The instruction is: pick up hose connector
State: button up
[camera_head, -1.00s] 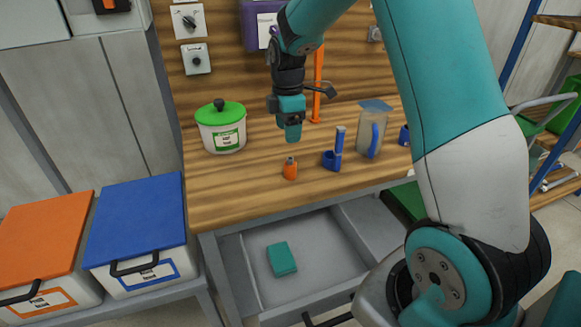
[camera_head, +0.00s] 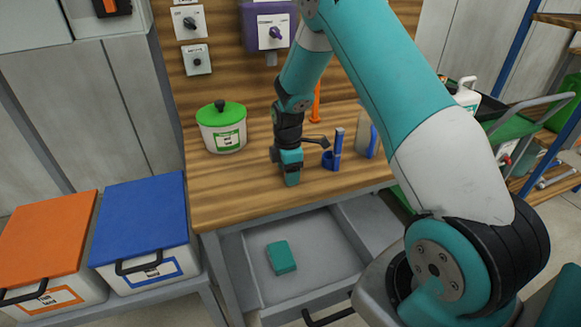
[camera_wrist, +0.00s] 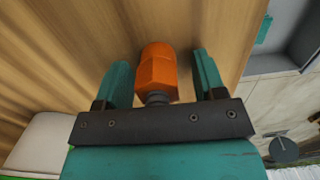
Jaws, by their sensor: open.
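The hose connector (camera_wrist: 156,72) is an orange piece with a hex-shaped body and a dark grey neck, on the wooden bench. In the wrist view it lies between the two teal fingers of my gripper (camera_wrist: 163,82), with a gap on each side. My gripper is open around it. In the head view my gripper (camera_head: 292,180) is down at the bench top near the front edge and hides the connector.
A blue holder (camera_head: 333,158) stands just right of my gripper, with a clear jug (camera_head: 365,138) beyond it. A white pot with a green lid (camera_head: 221,128) stands to the left. Below is an open drawer with a teal block (camera_head: 281,257).

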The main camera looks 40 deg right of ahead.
jog(key=shift+c, duration=0.2)
jog(key=c, duration=0.9)
